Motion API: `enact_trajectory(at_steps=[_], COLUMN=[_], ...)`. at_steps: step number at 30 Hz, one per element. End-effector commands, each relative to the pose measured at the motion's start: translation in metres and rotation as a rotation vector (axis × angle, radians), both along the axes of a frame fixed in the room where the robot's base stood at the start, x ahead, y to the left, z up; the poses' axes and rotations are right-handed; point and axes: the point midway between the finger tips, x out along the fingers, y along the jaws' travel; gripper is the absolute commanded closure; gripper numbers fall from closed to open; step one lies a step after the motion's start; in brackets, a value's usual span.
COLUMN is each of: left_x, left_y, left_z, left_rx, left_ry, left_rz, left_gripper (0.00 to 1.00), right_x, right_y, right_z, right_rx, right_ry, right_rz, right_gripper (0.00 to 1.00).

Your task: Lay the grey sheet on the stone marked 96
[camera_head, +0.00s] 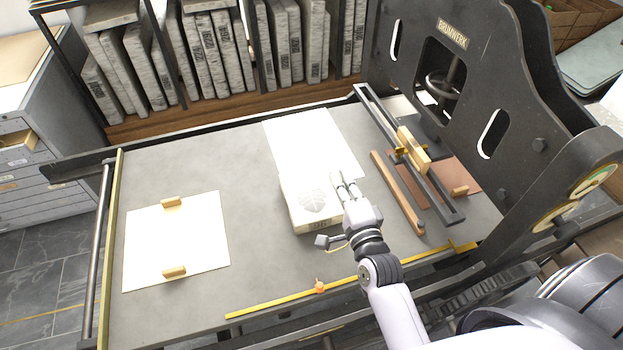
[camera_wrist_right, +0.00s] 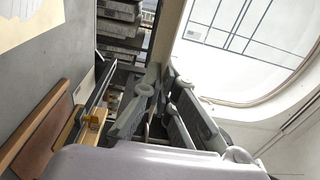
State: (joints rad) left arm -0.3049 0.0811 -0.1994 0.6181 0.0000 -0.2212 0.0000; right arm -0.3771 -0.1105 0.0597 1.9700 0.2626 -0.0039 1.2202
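A pale off-white sheet (camera_head: 305,140) lies on the press bed, and its near edge meets or overlaps the far part of a thick stone (camera_head: 292,200); I cannot tell which. No sheet looks clearly grey. My right gripper (camera_head: 343,178) is over the stone's right side. Its fingers look apart, also in the right wrist view (camera_wrist_right: 165,105), with nothing seen between them. My left gripper is not in view.
A cream sheet (camera_head: 190,240) with two wooden blocks lies on the bed's left. A wooden bar (camera_head: 397,192) and dark frame (camera_head: 440,185) lie right of the stone, before the black press side (camera_head: 500,60). Racked stones (camera_head: 205,55) stand behind. Bare bed surrounds the cream sheet.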

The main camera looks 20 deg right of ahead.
Motion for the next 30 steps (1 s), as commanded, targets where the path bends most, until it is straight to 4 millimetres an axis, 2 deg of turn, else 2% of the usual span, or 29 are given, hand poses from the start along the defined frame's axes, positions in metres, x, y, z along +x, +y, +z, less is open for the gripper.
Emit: enact_trajectory(at_steps=[1,3,8,17,30], left_x=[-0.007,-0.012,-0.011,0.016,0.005], left_y=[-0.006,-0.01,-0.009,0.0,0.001], left_z=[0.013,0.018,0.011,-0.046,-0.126], left_rx=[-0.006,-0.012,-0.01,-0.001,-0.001], left_ry=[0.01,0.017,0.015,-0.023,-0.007], left_rz=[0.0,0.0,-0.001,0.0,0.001], left_gripper=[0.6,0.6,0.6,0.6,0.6], right_x=[0.007,0.012,0.017,0.017,0.017], right_y=[-0.003,-0.005,-0.008,-0.008,-0.008], right_z=[0.012,0.014,0.005,-0.054,-0.132], right_rx=[0.003,0.005,0.007,0.007,0.007], right_ry=[-0.001,-0.003,-0.002,-0.002,-0.002], right_rz=[-0.006,-0.011,-0.018,-0.018,-0.017], right_gripper=[1.0,1.0,1.0,1.0,1.0])
